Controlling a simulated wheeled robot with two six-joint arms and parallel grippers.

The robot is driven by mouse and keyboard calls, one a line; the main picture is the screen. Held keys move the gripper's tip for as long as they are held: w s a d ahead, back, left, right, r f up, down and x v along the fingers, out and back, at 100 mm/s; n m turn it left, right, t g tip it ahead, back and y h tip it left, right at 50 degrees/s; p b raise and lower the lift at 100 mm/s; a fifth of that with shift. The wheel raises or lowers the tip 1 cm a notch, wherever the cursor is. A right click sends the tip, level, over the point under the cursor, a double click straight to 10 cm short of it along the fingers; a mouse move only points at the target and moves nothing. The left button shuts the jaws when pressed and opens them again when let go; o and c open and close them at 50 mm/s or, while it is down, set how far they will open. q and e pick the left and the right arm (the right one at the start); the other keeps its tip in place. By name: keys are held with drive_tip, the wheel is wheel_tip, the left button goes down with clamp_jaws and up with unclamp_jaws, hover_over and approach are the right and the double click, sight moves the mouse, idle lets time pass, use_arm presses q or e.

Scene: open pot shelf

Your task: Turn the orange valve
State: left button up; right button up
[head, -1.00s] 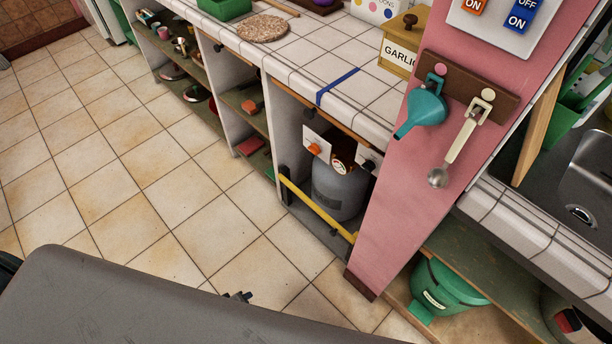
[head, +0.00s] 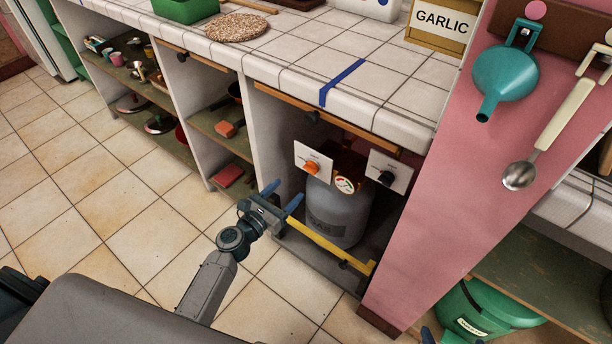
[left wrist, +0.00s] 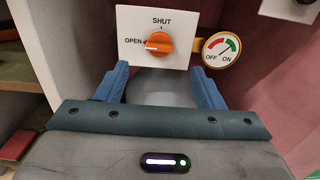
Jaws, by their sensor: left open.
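The orange valve (head: 311,168) is a round knob on a white plate (head: 321,156) inside the open cabinet bay. In the left wrist view the valve (left wrist: 159,43) sits upper centre, with SHUT printed above and OPEN at its left. My left gripper (head: 284,194) is open and empty, in front of the bay and apart from the valve. In the left wrist view its blue fingers (left wrist: 160,80) are spread below the knob, one to each side. Blue tips at the head view's bottom edge look like my right gripper (head: 450,339), mostly cut off.
A grey gas cylinder (head: 337,212) stands below the valve, with a gauge (head: 345,184) beside the plate. A second plate with a black knob (head: 386,178) is to the right. A yellow bar (head: 325,245) crosses the bay's low front. The pink wall (head: 430,200) bounds the right.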

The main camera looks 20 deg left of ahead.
sight(308, 171)
use_arm(q)
drive_tip(key=x, duration=0.9)
drive_tip(key=shift+w+d+f, duration=0.1)
drive_tip(key=shift+w, duration=0.25)
drive_tip(key=c, duration=1)
